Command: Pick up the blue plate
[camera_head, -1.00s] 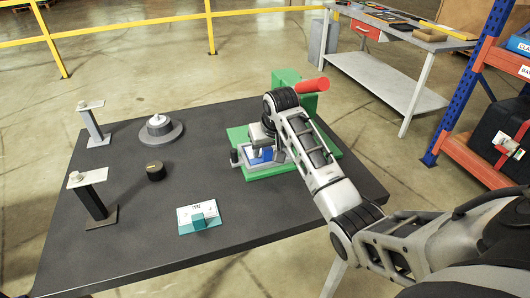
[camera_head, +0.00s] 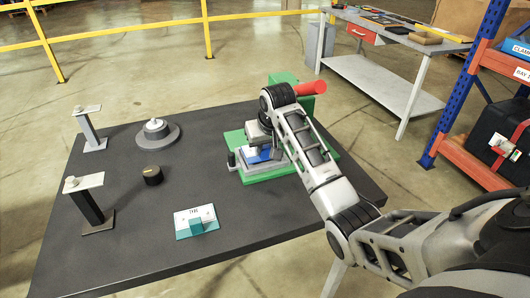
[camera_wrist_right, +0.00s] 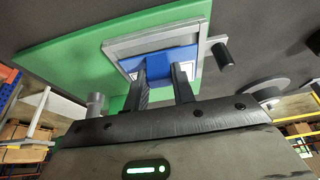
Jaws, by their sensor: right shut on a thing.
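The blue plate (camera_head: 258,155) is at the grey metal frame (camera_head: 238,166) on the green base (camera_head: 270,173), on the dark table. In the right wrist view, the blue plate (camera_wrist_right: 186,58) shows inside the outline of the grey frame (camera_wrist_right: 120,47). My right gripper (camera_wrist_right: 161,75) has both fingers on the plate and is shut on it. In the head view my right wrist hides part of the plate, and I cannot tell whether the plate is clear of the frame. My left gripper is not in view.
A black knob-handled crank (camera_wrist_right: 222,54) sticks out beside the frame. A green block with a red handle (camera_head: 311,88) stands behind my wrist. A round grey dial (camera_head: 157,133), a black cylinder (camera_head: 152,175), a small sign (camera_head: 195,222) and two posts (camera_head: 95,205) stand leftward.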

